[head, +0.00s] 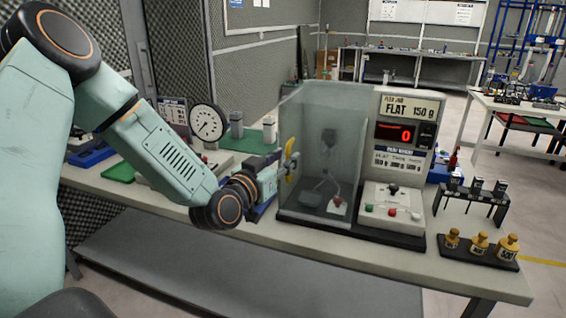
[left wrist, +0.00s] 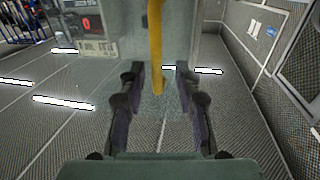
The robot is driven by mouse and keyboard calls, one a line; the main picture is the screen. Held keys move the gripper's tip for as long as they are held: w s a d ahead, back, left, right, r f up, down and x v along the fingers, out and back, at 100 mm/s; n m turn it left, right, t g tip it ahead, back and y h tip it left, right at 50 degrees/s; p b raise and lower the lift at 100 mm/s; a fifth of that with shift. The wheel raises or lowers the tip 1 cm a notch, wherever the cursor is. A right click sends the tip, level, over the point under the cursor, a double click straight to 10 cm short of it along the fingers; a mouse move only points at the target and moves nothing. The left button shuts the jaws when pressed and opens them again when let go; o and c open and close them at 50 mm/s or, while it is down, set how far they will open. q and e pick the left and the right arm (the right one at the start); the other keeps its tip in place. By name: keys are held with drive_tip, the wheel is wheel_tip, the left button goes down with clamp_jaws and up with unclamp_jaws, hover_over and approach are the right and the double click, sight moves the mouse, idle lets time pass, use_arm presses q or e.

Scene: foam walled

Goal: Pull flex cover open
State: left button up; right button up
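The flex cover (head: 318,150) is a clear, smoky box on the test machine (head: 404,135) on the bench. It looks closed over the small fixture inside. A yellow handle (head: 290,172) stands on its left side. My left gripper (head: 283,166) reaches the handle from the left. In the left wrist view, the yellow handle (left wrist: 156,45) lies between the two dark fingers of my left gripper (left wrist: 158,78), with a gap on each side. The fingers are open. My right gripper is not in view.
A round dial gauge (head: 206,123) stands on the bench (head: 300,248) behind my left arm. Brass weights (head: 480,243) on a black tray and a small black rack (head: 474,190) sit right of the machine. A second table (head: 515,108) is at the far right.

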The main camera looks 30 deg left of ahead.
use_arm(q)
drive_tip(key=shift+w+d+r, duration=0.1)
drive_tip(key=shift+d, duration=0.25)
drive_tip(key=shift+a, duration=0.25)
drive_tip(key=c, duration=0.3)
drive_tip(key=shift+d, duration=0.1)
clamp_jaws()
